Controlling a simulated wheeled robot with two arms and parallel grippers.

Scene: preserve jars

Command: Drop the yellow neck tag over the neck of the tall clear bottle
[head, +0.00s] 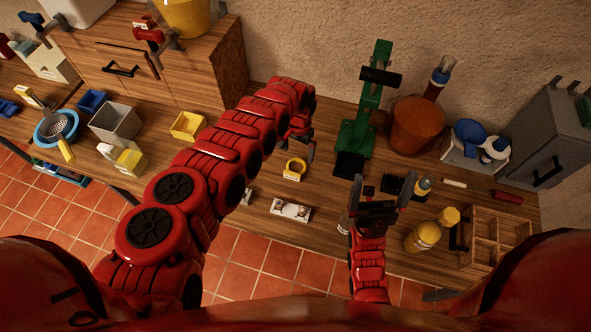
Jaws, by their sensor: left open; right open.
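A yellow ring, which looks like the neck tag (296,165), sits on a small pale block on the wooden bench, near the middle of the head view. My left gripper (299,147) is open and empty, just beyond and above the ring, apart from it. My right gripper (383,190) is open over the bench to the right, with no object visible between its fingers. A clear glassy object (344,222) shows just left of my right wrist and is partly hidden by it. I cannot tell whether it is the tall clear bottle.
A green press (365,125) and brown pot (416,125) stand behind. Yellow bottles (424,236) and a divided wooden crate (501,212) are to the right. A yellow tray (188,125) and grey bin (116,124) are left.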

